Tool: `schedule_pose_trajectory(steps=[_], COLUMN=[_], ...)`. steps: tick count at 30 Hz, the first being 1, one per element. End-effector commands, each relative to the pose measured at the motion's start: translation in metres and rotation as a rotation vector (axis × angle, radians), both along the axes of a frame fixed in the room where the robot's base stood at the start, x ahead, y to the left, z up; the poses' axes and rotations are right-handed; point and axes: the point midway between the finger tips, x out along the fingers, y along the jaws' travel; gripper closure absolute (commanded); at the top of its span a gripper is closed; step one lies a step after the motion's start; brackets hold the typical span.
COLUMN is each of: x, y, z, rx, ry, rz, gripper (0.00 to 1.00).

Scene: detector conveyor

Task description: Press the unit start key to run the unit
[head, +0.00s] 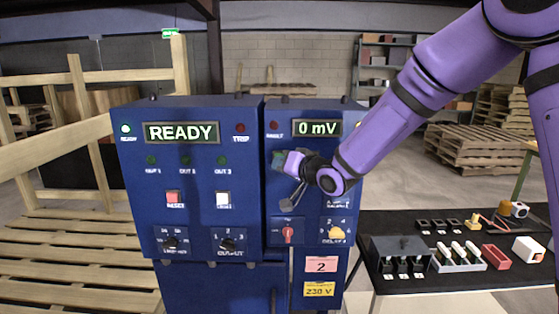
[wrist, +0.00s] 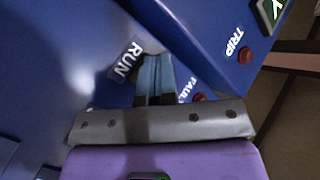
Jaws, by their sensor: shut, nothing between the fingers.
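The blue control unit has a left cabinet (head: 138,215) with a lit READY display (head: 181,133) and a right cabinet (head: 350,262) whose display reads 0 mV (head: 317,128). My gripper (head: 279,161) is at the upper left of the right cabinet's face. In the wrist view its fingers (wrist: 154,72) are shut together, with nothing between them. No start key shows clearly; my gripper and wrist cover that part of the panel in the head view.
The left cabinet has a red RESET button (head: 174,197) and a white button (head: 222,199). A red knob (head: 288,234) and a yellow knob (head: 337,233) sit below my gripper. A dark table (head: 385,221) with small parts stands at right. Wooden rails are at left.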

Motion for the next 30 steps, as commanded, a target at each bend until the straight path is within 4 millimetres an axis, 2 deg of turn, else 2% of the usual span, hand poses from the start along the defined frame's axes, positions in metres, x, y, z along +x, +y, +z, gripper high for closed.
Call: schedule_pose_trajectory(steps=[9,20,30], x=[-0.015,-0.017,-0.043], y=[0.000,0.000,0.001], z=[0.000,0.000,0.000], rx=[0.000,0.000,0.000], ry=[0.000,0.000,-0.001], rz=[0.000,0.000,0.001], gripper=[1.00,1.00,1.00])
